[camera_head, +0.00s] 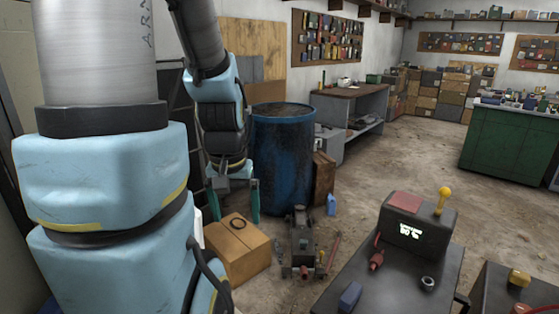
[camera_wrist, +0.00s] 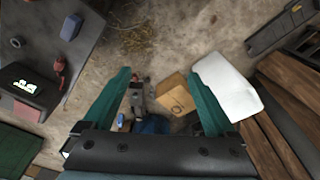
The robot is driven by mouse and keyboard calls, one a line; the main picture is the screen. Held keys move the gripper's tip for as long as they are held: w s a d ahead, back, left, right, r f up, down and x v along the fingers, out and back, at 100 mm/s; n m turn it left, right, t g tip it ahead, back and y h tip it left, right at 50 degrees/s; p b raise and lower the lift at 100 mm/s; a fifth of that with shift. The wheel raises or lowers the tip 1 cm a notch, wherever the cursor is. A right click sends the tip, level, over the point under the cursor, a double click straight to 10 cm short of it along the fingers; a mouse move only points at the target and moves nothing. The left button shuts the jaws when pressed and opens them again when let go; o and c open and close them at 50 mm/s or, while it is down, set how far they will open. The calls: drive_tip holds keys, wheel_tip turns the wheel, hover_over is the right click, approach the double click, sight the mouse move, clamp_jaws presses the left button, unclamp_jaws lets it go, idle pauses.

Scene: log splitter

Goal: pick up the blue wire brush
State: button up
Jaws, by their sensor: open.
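A small blue block-like thing, which looks like the blue wire brush (camera_head: 349,297), lies on the dark metal table (camera_head: 385,291) at the lower right of the head view. Its bristles cannot be made out. It also shows at the upper left of the wrist view (camera_wrist: 71,27), near the table's edge. My gripper (camera_head: 234,207) hangs fingers-down left of the table, over the floor near a cardboard box. Its two teal fingers are wide apart in the wrist view (camera_wrist: 158,76), with nothing between them. The brush is well outside the fingers, to their left in that view.
A control box with a yellow-knobbed lever (camera_head: 418,227), a red-handled item (camera_head: 376,257) and a dark ring (camera_head: 428,283) share the table. A cardboard box (camera_head: 237,250), a small machine (camera_head: 303,243) and a blue barrel (camera_head: 285,160) stand nearby. Floor beyond is open.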

drive_tip(key=shift+c, duration=0.8)
drive_tip(key=n+g+b, duration=0.2)
drive_tip(key=n+b, duration=0.2)
drive_tip(key=n, duration=2.4)
hover_over(352, 292)
drive_tip(key=w, duration=0.1)
wheel_tip(352, 292, down, 20)
drive_tip(key=shift+a+r, duration=0.15)
drive_tip(key=shift+r, duration=0.1)
drive_tip(key=shift+f+n, duration=0.3)
wheel_tip(352, 292, down, 5)
drive_tip(key=shift+r, duration=0.2)
drive_tip(key=shift+s+f+p, duration=0.25)
drive_tip(key=shift+f, duration=1.15)
drive_tip(key=shift+s+f+p, duration=0.2)
drive_tip(key=shift+f, duration=1.2)
clamp_jaws()
